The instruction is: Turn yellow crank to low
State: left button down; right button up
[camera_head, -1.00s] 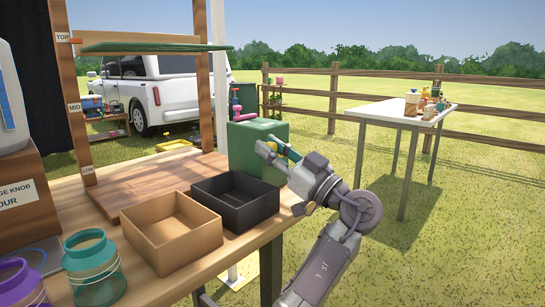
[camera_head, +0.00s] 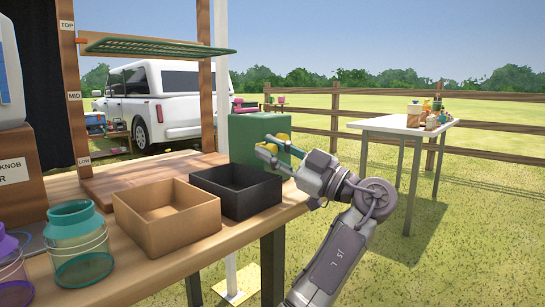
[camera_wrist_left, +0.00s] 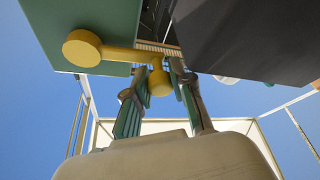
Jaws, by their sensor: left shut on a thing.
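The yellow crank shows in the left wrist view (camera_wrist_left: 115,52), with a round hub on a green box and an arm ending in a knob. Its yellow parts also show in the head view (camera_head: 283,138) on the green box (camera_head: 243,137). My left gripper (camera_head: 268,152) is shut around the crank's knob, which sits between its fingers in the left wrist view (camera_wrist_left: 155,92). The green mesh shelf (camera_head: 150,47) is high on the wooden frame; its orange pointer (camera_head: 82,41) is a little below the TOP label (camera_head: 67,26). My right gripper is out of view.
A black bin (camera_head: 250,202) and a tan bin (camera_head: 165,232) stand on the wooden table beside the green box. A teal jar (camera_head: 78,252) is at front left. A white table (camera_head: 395,124) stands apart at right; grass lies between.

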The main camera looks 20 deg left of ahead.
pick_arm(q)
jog(key=shift+f+n+g, duration=0.25)
jog(key=shift+n+g, duration=0.15)
jog(key=c, duration=1)
grip_release()
jog(key=shift+o, duration=0.2)
jog(key=shift+d, duration=0.1)
jog(key=v, duration=1.2)
